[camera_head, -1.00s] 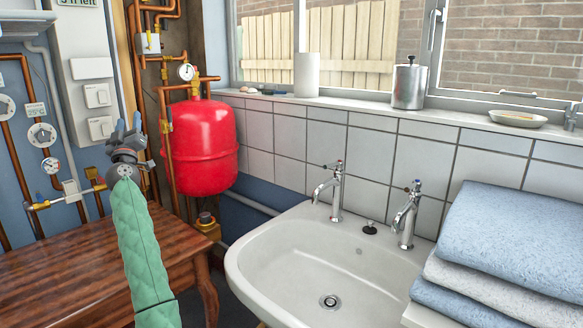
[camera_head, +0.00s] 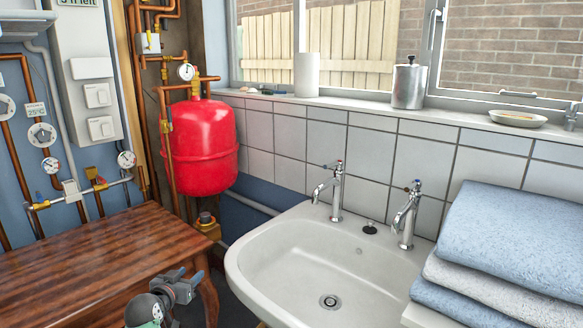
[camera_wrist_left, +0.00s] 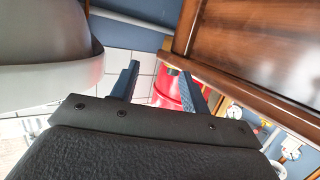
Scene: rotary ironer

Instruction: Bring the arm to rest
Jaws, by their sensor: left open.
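My left gripper (camera_head: 183,284) shows low in the head view, in front of the wooden table's right edge and left of the sink. Only the gripper and a bit of the wrist show at the bottom edge. In the left wrist view its two fingers (camera_wrist_left: 158,88) stand apart with nothing between them, so it is open and empty. My right gripper is in neither view.
The wooden table (camera_head: 85,262) is at the left, the white sink (camera_head: 285,262) at the centre. Folded towels (camera_head: 510,240) lie at the right. A red tank (camera_head: 203,148), copper pipes and gauges (camera_head: 42,134) are behind. Both table and sink are close to the gripper.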

